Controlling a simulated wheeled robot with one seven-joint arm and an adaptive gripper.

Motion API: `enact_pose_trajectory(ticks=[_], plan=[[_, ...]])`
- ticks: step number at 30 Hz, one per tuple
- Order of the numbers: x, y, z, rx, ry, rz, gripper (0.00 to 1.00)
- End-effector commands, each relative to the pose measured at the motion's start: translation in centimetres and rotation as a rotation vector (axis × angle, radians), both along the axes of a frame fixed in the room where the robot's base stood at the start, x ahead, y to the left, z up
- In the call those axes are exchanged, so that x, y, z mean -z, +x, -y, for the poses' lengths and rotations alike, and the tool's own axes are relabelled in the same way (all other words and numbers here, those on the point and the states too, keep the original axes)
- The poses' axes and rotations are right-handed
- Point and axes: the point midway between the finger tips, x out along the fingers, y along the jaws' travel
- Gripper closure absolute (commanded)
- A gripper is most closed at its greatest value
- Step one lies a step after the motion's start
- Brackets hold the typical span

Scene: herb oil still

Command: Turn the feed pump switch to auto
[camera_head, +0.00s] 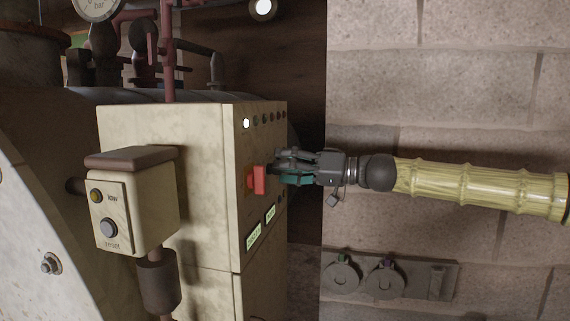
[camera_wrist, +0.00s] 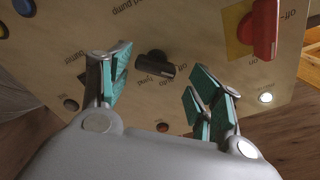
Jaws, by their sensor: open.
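A black switch knob (camera_wrist: 155,66) is on the cream panel in the wrist view. Its printed labels are upside down and too small to read surely. My gripper (camera_wrist: 158,76) is open, with one teal-padded finger on each side of the knob. I see no clear contact. In the head view my gripper (camera_head: 284,167) is at the panel face (camera_head: 262,140), and the black knob is hidden there.
A large red switch (camera_head: 259,180) on a yellow plate sits beside my gripper; it also shows in the wrist view (camera_wrist: 264,30). A lit white lamp (camera_wrist: 265,98) is near it. A cream box (camera_head: 135,200) with two buttons stands in front. A block wall (camera_head: 450,90) is at the right.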

Motion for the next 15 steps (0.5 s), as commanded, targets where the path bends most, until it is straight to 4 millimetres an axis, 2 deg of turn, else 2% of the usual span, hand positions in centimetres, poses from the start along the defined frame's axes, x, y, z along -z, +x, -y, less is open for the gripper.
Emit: enact_pose_trajectory(ticks=[10, 11, 15], plan=[[0.22, 0.33, -0.37, 0.002, 0.000, -0.003, 0.38], [0.21, 0.32, -0.36, 0.001, 0.000, -0.003, 0.39], [0.19, 0.30, -0.38, 0.001, 0.000, -0.002, 0.65]])
